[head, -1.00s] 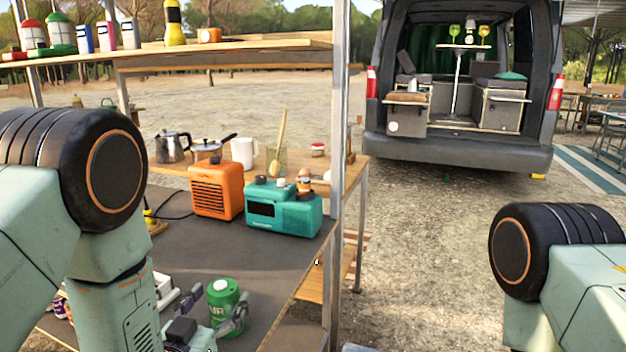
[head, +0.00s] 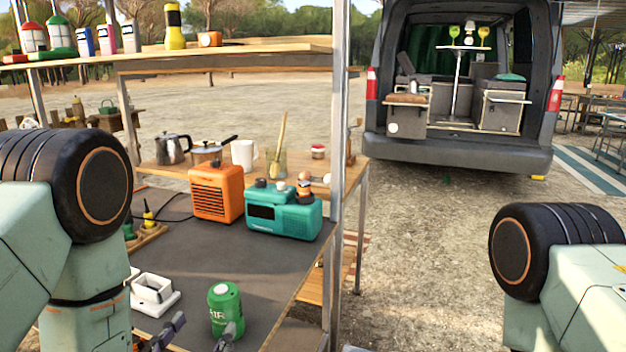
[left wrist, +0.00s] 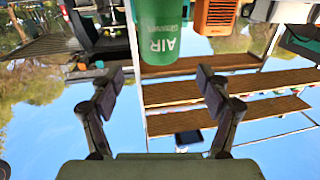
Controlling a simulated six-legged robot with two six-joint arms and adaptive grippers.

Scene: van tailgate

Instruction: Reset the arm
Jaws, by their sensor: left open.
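My left gripper (head: 200,332) is at the bottom of the head view, with its fingers apart and nothing between them. In the left wrist view the two open fingers (left wrist: 160,88) also stand apart. A green can marked AIR (head: 225,308) stands upright on the dark mat (head: 240,262), just beyond the left fingertips. In the left wrist view the can (left wrist: 161,35) appears upside down, beyond the fingertips. One fingertip overlaps the can's lower part in the head view; I cannot tell if they touch. My right arm shows at the right, but its gripper is out of view.
A white holder (head: 153,293) lies left of the can. An orange heater (head: 217,192) and a teal radio (head: 283,212) stand farther back. A metal post (head: 338,130) rises at the bench's right. Open gravel lies between bench and van (head: 460,150).

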